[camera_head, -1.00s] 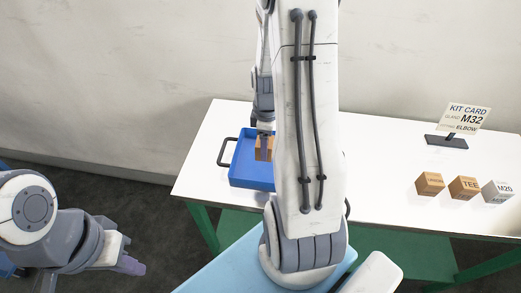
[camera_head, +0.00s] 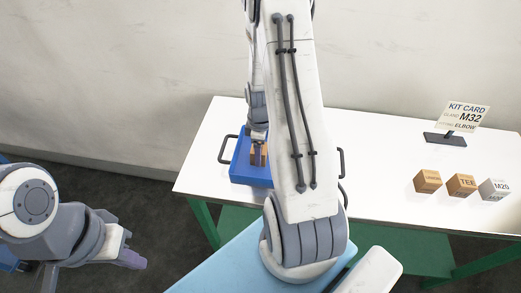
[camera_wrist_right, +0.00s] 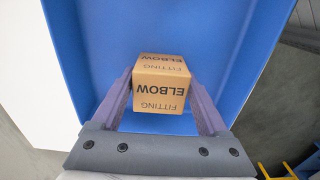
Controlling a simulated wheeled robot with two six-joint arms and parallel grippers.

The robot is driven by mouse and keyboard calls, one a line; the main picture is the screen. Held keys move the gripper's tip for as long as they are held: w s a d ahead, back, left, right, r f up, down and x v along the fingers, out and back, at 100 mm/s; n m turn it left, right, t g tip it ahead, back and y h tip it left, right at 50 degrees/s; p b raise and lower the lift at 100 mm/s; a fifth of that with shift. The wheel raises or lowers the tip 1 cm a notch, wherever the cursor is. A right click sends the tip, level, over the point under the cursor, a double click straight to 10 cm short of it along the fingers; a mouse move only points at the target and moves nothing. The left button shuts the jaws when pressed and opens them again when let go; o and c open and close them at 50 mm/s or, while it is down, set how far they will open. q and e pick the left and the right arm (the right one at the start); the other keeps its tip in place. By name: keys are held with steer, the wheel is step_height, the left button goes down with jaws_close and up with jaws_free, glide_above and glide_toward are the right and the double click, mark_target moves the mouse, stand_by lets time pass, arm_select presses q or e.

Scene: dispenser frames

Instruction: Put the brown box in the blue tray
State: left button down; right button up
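The brown box (camera_wrist_right: 161,83), printed FITTING ELBOW, is between the fingers of my right gripper (camera_wrist_right: 161,76), which press close on both its sides. The head view shows the box (camera_head: 259,154) over the blue tray (camera_head: 249,175), within its rim. The wrist view shows the tray's blue floor and walls (camera_wrist_right: 222,50) around the box. I cannot tell whether the box touches the tray floor. My right arm hides the tray's right part. My left gripper (camera_head: 130,250) is off the table at the lower left, holding nothing visible; its finger gap is unclear.
A light brown box (camera_head: 427,181), a TEE box (camera_head: 461,185) and a white M20 box (camera_head: 494,190) stand at the table's right. A kit card (camera_head: 464,117) reading M32 and ELBOW stands behind them. The white table (camera_head: 380,150) is clear between the tray and these boxes.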

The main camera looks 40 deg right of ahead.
steer(key=shift+o, duration=0.9)
steer(key=shift+r, duration=0.15)
step_height(320, 180, up, 12)
steer(key=b, duration=0.2)
steer(key=s+a+r, duration=0.2)
steer(key=a, duration=0.9)
steer(key=s+a+r, duration=0.1)
steer(key=a+r, duration=0.2)
steer(key=a, duration=0.7)
steer(key=s+a+r+m+y, duration=0.1)
steer(key=s+a, duration=0.9)
steer(key=s, duration=0.3)
